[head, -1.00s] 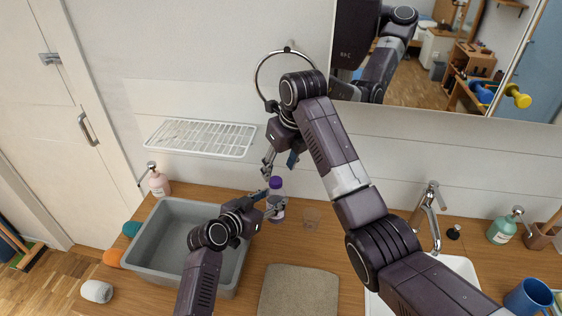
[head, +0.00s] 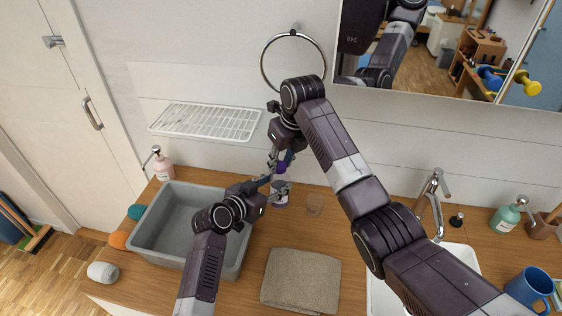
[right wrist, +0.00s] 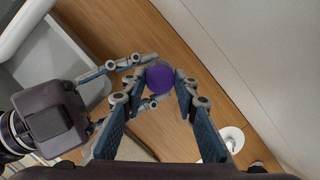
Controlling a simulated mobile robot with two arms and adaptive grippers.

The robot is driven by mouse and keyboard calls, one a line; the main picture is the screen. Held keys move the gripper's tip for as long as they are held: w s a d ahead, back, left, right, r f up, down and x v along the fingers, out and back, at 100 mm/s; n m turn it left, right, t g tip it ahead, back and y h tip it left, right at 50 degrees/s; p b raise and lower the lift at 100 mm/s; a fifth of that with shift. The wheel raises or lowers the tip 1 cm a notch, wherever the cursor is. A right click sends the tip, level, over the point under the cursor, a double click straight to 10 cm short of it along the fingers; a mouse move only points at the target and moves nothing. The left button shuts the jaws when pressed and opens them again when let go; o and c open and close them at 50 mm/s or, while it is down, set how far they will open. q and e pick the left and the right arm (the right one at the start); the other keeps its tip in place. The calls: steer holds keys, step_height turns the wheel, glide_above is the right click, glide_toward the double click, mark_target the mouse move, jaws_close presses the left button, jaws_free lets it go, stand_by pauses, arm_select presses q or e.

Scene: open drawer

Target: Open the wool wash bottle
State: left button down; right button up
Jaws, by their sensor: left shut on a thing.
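The wool wash bottle (head: 281,199) stands on the wooden counter, upright, with a purple cap (right wrist: 160,78). My left gripper (head: 279,188) is shut on the bottle below the cap, reaching in from the left; its fingers also show beside the cap in the right wrist view. My right gripper (right wrist: 160,80) comes down from above, with one finger on each side of the cap. The fingertips are very close to the cap; whether they press on it cannot be told. The fingers partly hide the cap and upper bottle in the head view.
A grey basin (head: 240,268) stands to the left, under a white wire rack (head: 205,121). A folded towel (head: 300,280) lies in front. The tap (head: 432,200) and sink are further right.

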jaws_close()
steer(key=shift+n+g+y, duration=0.3)
steer(key=shift+n, duration=1.4)
steer(key=o, duration=0.8)
jaws_free()
arm_select(q)
steer(key=shift+a+r, duration=0.1)
arm_select(e)
steer(key=shift+r, duration=2.4)
arm_select(q)
steer(key=c, duration=1.1)
jaws_free()
arm_select(e)
steer(key=shift+f, duration=0.1)
arm_select(q)
steer(key=shift+s, duration=0.1)
